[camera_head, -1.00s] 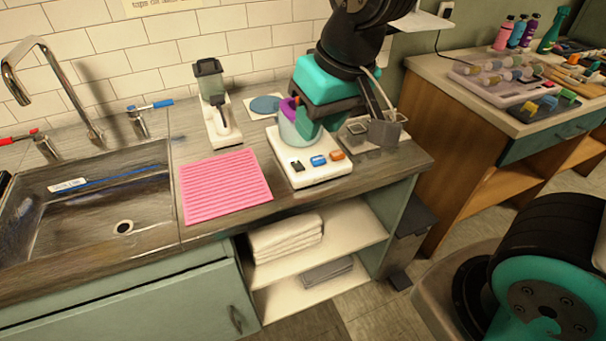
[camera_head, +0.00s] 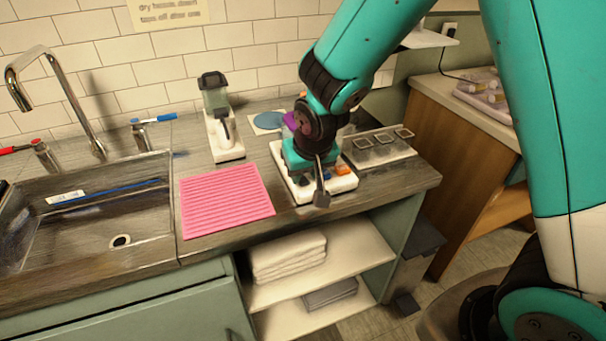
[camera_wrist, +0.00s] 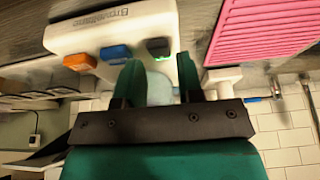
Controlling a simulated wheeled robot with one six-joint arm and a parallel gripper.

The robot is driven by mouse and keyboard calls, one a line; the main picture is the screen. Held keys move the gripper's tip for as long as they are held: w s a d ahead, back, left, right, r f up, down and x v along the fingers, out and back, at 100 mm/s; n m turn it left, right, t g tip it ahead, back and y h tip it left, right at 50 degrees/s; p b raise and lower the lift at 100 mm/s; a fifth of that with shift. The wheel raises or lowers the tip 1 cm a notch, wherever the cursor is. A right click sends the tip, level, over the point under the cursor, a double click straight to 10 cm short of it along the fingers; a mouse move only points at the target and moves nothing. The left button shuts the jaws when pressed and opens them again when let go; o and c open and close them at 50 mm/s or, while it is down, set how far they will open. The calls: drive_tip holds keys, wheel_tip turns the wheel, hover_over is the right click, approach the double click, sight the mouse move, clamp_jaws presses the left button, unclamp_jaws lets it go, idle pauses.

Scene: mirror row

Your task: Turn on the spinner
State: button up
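The white machine with coloured buttons (camera_head: 341,186), which I take as the spinner, stands on the counter right of the pink mat. My arm hides much of it. The wrist view shows its white base (camera_wrist: 107,30) turned over, with an orange button (camera_wrist: 80,62), a blue button (camera_wrist: 116,53) and a black button (camera_wrist: 157,43). A green glow shows beside the black button. A pale bowl (camera_wrist: 160,88) shows partly behind my fingers. My gripper (camera_wrist: 157,68) is open and empty, its tips near the black and blue buttons; contact cannot be told.
The pink ribbed mat (camera_head: 226,200) lies left of the machine. A blender-like appliance (camera_head: 222,122) stands behind the mat. A tray with small containers (camera_head: 378,152) is close on the right. The sink (camera_head: 92,215) is at the left, and a wall rises behind the counter.

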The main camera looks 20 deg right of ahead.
drive_tip(key=shift+x, duration=1.05)
